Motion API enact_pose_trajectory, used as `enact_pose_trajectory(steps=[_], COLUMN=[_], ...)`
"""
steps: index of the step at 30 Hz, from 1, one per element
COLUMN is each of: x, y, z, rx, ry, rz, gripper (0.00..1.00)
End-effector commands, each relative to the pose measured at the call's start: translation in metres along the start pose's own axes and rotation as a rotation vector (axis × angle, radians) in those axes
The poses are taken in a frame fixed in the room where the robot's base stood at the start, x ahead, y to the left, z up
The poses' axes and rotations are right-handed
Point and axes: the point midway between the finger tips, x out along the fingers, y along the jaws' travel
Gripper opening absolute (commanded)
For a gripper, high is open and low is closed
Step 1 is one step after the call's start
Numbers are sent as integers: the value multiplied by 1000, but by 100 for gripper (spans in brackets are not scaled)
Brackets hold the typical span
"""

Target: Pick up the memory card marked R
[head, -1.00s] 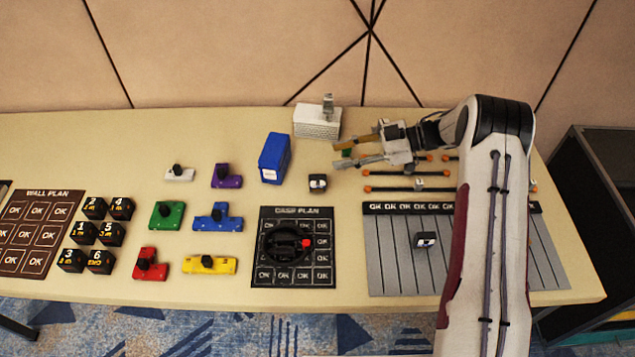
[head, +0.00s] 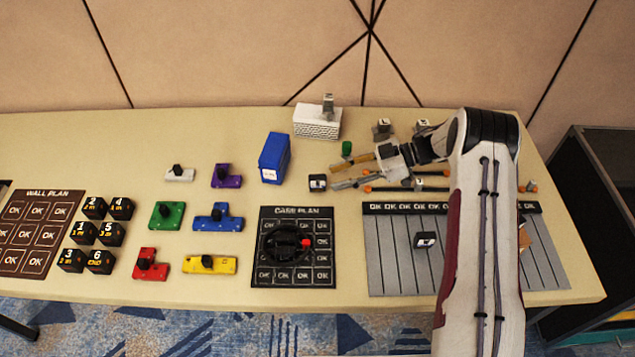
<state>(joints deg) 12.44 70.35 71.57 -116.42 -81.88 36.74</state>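Small black-and-white blocks that may be the memory cards show in the head view, their letters too small to read. One block (head: 317,182) lies on the table just left of my fingertips. Another block (head: 426,240) lies on the grey striped mat (head: 385,270). Two more pale-topped pieces, one piece (head: 383,125) and a second piece (head: 423,125), stand behind my gripper. I cannot tell which is marked R. My gripper (head: 335,177) is open, its fingers pointing left towards the first block. Nothing shows between the fingers, and contact with the block cannot be made out.
A blue box (head: 274,157), a white brick-patterned box (head: 317,122) and a small green piece (head: 347,148) stand near my gripper. Orange-ended dark rods (head: 410,189) lie beneath it. A dark case plan board (head: 265,278) and coloured knobbed pieces (head: 218,218) lie left.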

Motion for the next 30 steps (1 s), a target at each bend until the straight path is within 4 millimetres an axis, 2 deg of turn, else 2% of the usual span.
enact_pose_trajectory(steps=[4, 17, 30], x=[9, 13, 54], y=[0, 0, 4], z=[-1, -1, -6], rx=[0, -1, 0], ry=[1, 0, 0], rz=[-1, -1, -1], gripper=[35, 35, 35])
